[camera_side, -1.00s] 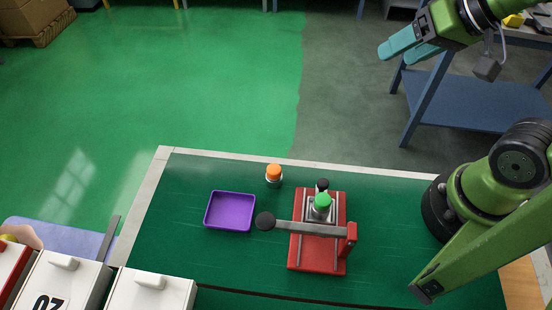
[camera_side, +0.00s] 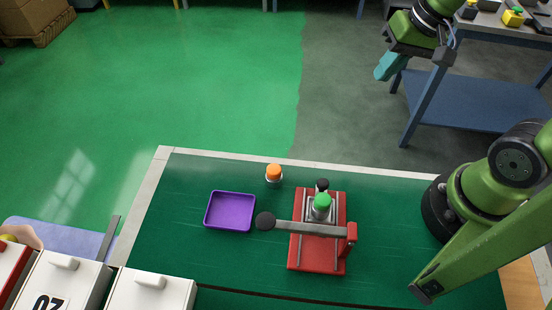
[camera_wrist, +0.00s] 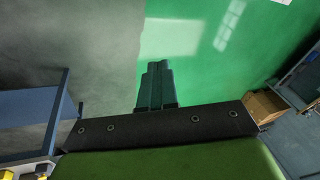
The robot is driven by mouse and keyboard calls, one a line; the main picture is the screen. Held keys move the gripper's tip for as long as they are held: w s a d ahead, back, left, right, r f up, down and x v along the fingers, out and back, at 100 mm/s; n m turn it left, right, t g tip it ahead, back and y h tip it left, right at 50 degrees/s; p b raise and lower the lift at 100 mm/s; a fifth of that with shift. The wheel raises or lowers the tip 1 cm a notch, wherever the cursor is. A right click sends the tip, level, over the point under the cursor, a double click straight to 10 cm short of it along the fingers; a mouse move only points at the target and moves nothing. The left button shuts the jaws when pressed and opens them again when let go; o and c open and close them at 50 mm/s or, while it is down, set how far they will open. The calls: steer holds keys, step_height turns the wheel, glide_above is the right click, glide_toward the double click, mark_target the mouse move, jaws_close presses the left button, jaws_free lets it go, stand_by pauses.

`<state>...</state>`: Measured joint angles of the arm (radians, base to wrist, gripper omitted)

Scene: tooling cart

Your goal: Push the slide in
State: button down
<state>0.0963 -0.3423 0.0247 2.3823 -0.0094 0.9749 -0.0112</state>
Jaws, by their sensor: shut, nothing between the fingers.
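The slide fixture has a red base (camera_side: 334,262) on the green cart top. Two light rails run along it, and a grey slide block with a green cap (camera_side: 322,200) sits at the far part of the rails. A black knob (camera_side: 322,185) stands just behind the cap. A grey lever (camera_side: 305,229) with a round black end lies across the rails, reaching left from a red post (camera_side: 351,236). My gripper (camera_side: 386,70) is shut and empty, high up and well beyond the fixture, at the upper right. In the wrist view its shut fingers (camera_wrist: 157,80) point over bare floor.
A purple tray (camera_side: 231,211) and an orange-capped bottle (camera_side: 274,175) stand left of the fixture. White boxes (camera_side: 150,292) line the front left. A blue table (camera_side: 465,100) stands behind, near my gripper. The cart top left of the fixture has free room.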

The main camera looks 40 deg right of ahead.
step_height(320, 180, down, 7)
steer(key=w+m+g+y, duration=0.1)
steer(key=w+g, duration=0.1)
steer(key=g, duration=0.3)
steer(key=m+g+y, duration=0.4)
steer(key=g+y, duration=0.4)
steer(key=y, duration=0.2)
glide_toward(327, 201)
steer(key=f, duration=0.1)
steer(key=a+f, duration=0.1)
steer(key=f, duration=0.1)
steer(key=shift+w+a+f, duration=0.2)
steer(key=shift+w, duration=0.05)
steer(key=x, duration=0.2)
steer(key=r+x, duration=0.1)
steer(key=x, duration=0.2)
steer(key=s+x, duration=0.1)
steer(key=x, duration=0.1)
steer(key=shift+s+a+r, duration=0.1)
steer(key=shift+s, duration=0.2)
